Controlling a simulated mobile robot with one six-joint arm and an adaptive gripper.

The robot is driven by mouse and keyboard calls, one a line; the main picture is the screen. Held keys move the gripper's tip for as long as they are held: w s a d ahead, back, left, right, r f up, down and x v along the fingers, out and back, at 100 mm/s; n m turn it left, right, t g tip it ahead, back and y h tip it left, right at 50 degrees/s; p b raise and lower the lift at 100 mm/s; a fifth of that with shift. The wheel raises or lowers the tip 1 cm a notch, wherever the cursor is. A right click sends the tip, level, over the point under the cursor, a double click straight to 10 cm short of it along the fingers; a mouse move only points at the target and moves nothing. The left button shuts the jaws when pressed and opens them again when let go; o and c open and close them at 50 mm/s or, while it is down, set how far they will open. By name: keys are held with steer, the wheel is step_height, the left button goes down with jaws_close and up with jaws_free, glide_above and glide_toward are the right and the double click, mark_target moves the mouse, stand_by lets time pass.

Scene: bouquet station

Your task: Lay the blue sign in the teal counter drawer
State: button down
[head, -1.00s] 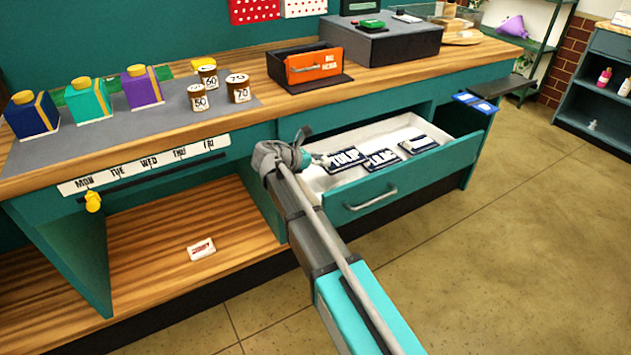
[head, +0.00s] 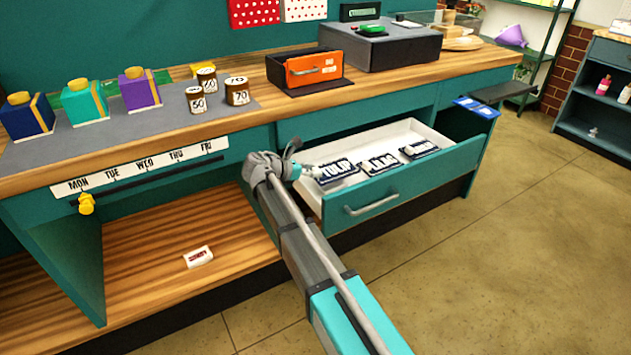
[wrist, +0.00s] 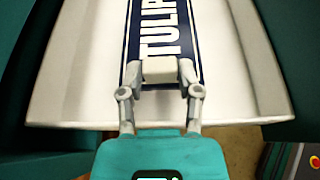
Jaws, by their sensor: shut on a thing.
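The teal counter drawer (head: 425,184) is pulled open, with a white inside. A navy blue sign reading TULIP (head: 338,168) is at its left end, and it also shows in the wrist view (wrist: 180,30) over the white floor. My gripper (head: 308,172) is shut on the near end of this sign, inside the drawer's left part. In the wrist view my fingers (wrist: 160,75) cover part of the sign. I cannot tell whether the sign touches the drawer floor. Two similar dark signs lie to its right, a middle one (head: 383,162) and a right one (head: 420,149).
A bright blue flat piece (head: 477,107) is at the counter's right end. An orange-fronted box (head: 314,68), numbered jars (head: 238,91) and colored boxes (head: 140,90) stand on the counter. A small white card (head: 198,257) lies on the lower shelf. The drawer walls are close around my gripper.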

steer(key=shift+a+f+b, duration=0.1)
steer(key=shift+f+b, duration=1.25)
steer(key=shift+f, duration=0.3)
steer(key=shift+f+b, duration=0.6)
steer(key=shift+c, duration=1.5)
jaws_free()
steer(key=shift+r, duration=0.2)
steer(key=shift+r+p, duration=0.7)
steer(key=shift+p, duration=0.15)
steer(key=p+v, duration=0.4)
steer(key=v, duration=0.7)
steer(key=shift+s+a, duration=0.25)
steer(key=shift+a, duration=0.15)
